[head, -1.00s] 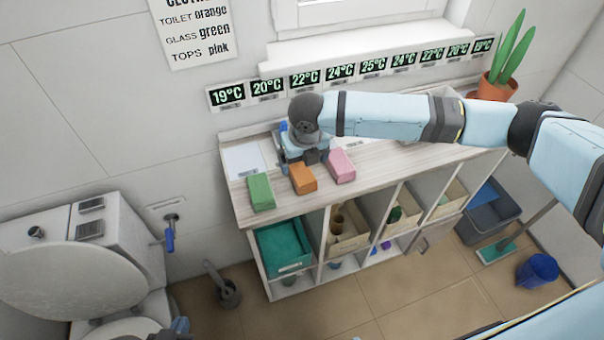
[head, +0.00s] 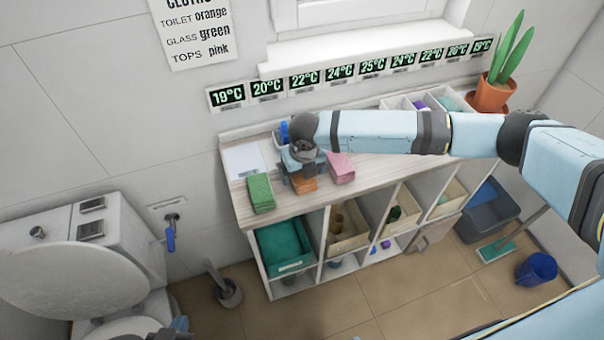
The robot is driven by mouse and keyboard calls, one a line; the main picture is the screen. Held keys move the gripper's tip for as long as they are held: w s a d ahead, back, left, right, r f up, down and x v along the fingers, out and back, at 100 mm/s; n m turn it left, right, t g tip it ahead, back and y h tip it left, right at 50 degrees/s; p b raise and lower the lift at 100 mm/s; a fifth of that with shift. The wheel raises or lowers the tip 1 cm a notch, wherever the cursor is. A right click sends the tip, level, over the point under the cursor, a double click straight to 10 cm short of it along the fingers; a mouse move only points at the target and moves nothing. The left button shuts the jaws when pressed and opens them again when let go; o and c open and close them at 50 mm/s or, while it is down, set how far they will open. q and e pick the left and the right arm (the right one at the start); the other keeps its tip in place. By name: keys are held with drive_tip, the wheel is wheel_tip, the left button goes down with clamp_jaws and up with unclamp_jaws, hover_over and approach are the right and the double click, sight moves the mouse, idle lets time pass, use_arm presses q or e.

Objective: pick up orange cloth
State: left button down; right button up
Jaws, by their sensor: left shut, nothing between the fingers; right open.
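The orange cloth (head: 303,186) is a folded block near the front edge of the shelf top, between a green cloth and a pink cloth. My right gripper (head: 302,176) points down over it, open, with its fingers at the cloth's back part. The gripper hides that part, and I cannot tell whether the fingers touch it. My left gripper (head: 179,326) shows only as a small piece at the bottom edge beside the toilet, shut and empty, far from the cloth.
The green cloth (head: 261,193) and pink cloth (head: 341,169) lie close on either side. A white sheet (head: 243,160) lies at the shelf's left end. A divided tray (head: 397,103) and potted plant (head: 492,95) stand toward the right. The toilet (head: 75,278) is at left.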

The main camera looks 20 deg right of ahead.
drive_tip(key=shift+f, duration=0.2)
idle(0.3)
drive_tip(key=c, duration=1)
wheel_tip(320, 180, up, 21)
drive_tip(key=shift+f+b, duration=0.2)
drive_tip(key=shift+b, duration=0.2)
